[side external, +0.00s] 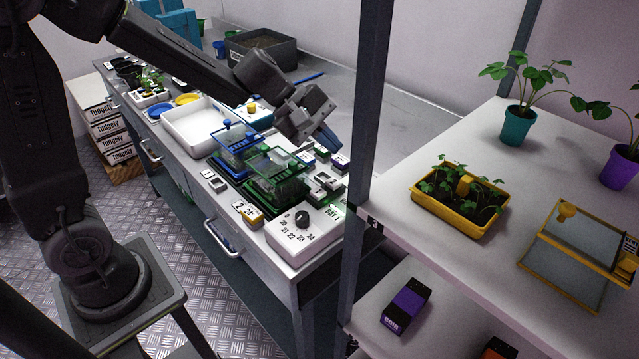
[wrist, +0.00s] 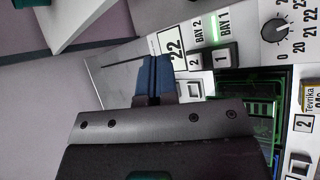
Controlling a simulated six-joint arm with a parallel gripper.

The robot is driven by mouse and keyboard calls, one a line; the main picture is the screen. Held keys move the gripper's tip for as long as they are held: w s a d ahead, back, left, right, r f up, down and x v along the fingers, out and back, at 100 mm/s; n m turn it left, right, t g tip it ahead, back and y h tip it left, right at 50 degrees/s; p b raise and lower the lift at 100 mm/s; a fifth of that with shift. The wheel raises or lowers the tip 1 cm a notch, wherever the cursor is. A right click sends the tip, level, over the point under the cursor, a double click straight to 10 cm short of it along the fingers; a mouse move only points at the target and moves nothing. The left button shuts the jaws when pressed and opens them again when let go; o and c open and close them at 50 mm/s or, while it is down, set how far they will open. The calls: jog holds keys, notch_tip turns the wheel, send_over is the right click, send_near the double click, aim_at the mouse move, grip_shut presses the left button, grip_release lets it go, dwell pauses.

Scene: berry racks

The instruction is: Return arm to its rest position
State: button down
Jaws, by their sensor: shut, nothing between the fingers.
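My gripper (side external: 328,143) is over the right part of the long workbench (side external: 390,118) in the side external view, with its fingers pointing down and right. In the wrist view its blue fingers (wrist: 154,70) are pressed together with nothing between them. The dial box also shows in the side external view (side external: 322,245) at the bench's near end. My arm is stretched out over the bench.
A green-framed device (side external: 273,172) and a blue-framed one (side external: 235,140) stand close to my gripper. A white tray (side external: 186,128) is farther left. A shelf post (side external: 357,165) stands just right. The shelf (side external: 452,118) holds potted plants and a yellow planter (side external: 427,208).

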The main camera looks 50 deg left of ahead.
jog(key=s+a+r+m+y, duration=0.2)
jog(key=s+r+m+y, duration=0.1)
jog(key=s+m, duration=0.4)
jog(key=s+a+r+m+y, duration=0.2)
jog(key=s+m, duration=0.5)
jog(key=s, duration=0.7)
jog(key=shift+a+r+m+y, duration=0.4)
jog(key=shift+a+y, duration=0.05)
jog(key=shift+y, duration=0.75)
